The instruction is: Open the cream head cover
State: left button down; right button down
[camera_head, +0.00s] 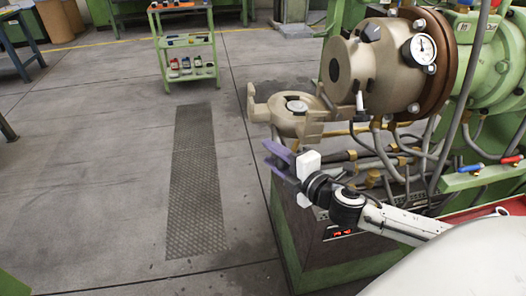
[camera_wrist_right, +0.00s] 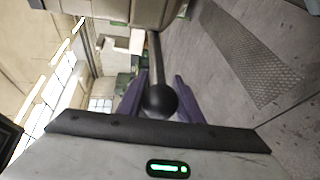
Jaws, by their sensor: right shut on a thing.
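The cream head cover (camera_head: 292,124) is a round cast piece with lugs, sitting at the front left of the cream extruder head (camera_head: 375,65). It stands swung aside, apart from the head's flat round face. My right gripper (camera_head: 279,158) has purple fingers and is just below the cover. In the right wrist view its fingers (camera_wrist_right: 150,98) are shut on a grey rod handle (camera_wrist_right: 154,58) with a black ball knob (camera_wrist_right: 162,99). The rod runs up to a cream part at the top. In the head view the handle is hidden behind the fingers. My left gripper is out of view.
A green machine base (camera_head: 325,245) and several grey hoses lie right of and below the gripper. A green shelf cart (camera_head: 187,45) stands far back. The floor left of the cover, with a dark tread strip (camera_head: 196,185), is clear.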

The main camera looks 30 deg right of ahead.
jog(key=shift+d+r, duration=0.1)
jog(key=shift+d, duration=0.05)
dwell(0.3)
jog(key=c, duration=1.3)
grip_release()
jog(key=shift+o, duration=0.2)
jog(key=shift+s, duration=0.6)
jog(key=s+r, duration=0.1)
jog(key=s, duration=0.8)
jog(key=shift+r+b, duration=0.35)
jog(key=shift+b, duration=0.05)
